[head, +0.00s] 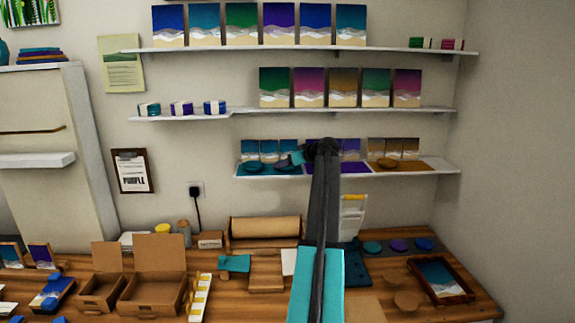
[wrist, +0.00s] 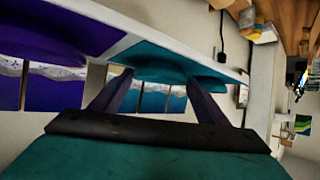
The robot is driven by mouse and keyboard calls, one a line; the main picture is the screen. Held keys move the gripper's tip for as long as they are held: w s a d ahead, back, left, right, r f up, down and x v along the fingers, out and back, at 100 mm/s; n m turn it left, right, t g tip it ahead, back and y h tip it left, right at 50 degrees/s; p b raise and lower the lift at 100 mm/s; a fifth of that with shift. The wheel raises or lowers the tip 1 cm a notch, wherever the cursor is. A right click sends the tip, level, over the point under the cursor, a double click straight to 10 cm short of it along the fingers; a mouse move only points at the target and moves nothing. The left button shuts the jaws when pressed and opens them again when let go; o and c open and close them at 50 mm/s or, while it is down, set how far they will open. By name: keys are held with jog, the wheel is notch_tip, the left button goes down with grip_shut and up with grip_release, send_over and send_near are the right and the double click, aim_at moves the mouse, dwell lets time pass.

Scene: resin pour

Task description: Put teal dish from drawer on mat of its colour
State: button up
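A teal mat (head: 243,174) lies at the left end of the lowest shelf, and it also shows in the wrist view (wrist: 150,48). Two teal dishes, one on the left (head: 251,167) and one on the right (head: 286,168), rest on it. Teal dish shapes also show beyond my fingers in the wrist view (wrist: 212,84). My arm hides part of the shelf. No open drawer shows.
A purple mat (head: 354,169) and a tan mat (head: 426,166) with a tan dish (head: 387,163) share the shelf. Small pictures stand behind the mats. Another shelf (head: 345,110) runs above. The workbench below holds boxes (head: 152,292) and loose dishes (head: 372,247).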

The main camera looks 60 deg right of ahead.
jog(key=o, duration=0.4)
jog(key=shift+o, duration=0.2)
jog(key=shift+r, duration=0.15)
jog(key=shift+s+a, duration=0.1)
jog(key=shift+s, duration=0.2)
jog(key=b+v, duration=0.3)
jog(key=v, duration=0.8)
jog(key=shift+s+r, duration=0.15)
jog(key=shift+r, duration=0.05)
